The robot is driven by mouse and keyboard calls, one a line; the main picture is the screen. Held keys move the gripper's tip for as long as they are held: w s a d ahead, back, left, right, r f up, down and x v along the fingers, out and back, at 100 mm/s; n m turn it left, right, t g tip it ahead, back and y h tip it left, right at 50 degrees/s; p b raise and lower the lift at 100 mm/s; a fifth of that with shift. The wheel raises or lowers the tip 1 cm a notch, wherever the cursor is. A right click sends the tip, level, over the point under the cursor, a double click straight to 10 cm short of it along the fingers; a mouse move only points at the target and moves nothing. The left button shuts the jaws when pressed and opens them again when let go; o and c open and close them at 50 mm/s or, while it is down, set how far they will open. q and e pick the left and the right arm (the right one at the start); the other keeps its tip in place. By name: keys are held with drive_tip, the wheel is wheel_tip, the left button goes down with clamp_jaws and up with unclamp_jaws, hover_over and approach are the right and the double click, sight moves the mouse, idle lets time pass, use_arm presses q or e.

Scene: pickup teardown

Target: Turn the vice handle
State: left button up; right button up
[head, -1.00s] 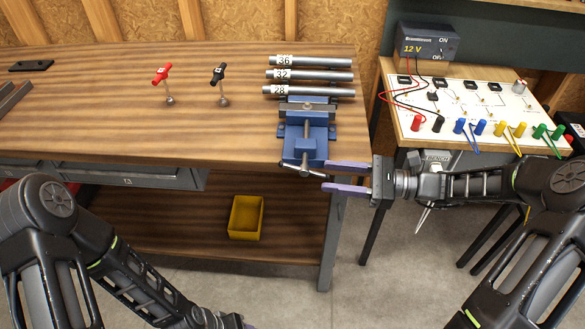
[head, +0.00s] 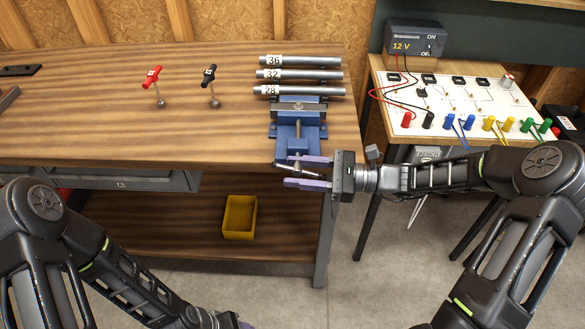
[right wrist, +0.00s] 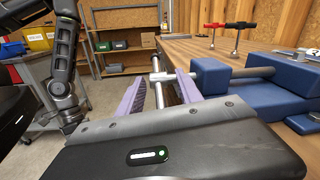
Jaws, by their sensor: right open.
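The blue vice (head: 298,130) sits at the front right edge of the wooden bench. Its metal handle bar (head: 297,166) is on the front end of the screw, over the bench edge. My right gripper (head: 288,171) is open, with one purple finger on each side of the handle. In the right wrist view, the handle bar (right wrist: 161,76) lies between the open fingers of the right gripper (right wrist: 161,88), with gaps visible. My left arm comes in at the lower left of the head view; its gripper is almost wholly cut off at the bottom edge.
Three labelled metal bars (head: 301,76) lie behind the vice. A red-handled tool (head: 153,77) and a black-handled tool (head: 210,75) stand on the bench. A yellow bin (head: 239,217) is on the shelf below. A circuit board (head: 455,105) lies on the right-hand table.

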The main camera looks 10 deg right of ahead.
drive_tip(key=shift+w+a, duration=0.25)
drive_tip(key=shift+a, duration=0.35)
clamp_jaws()
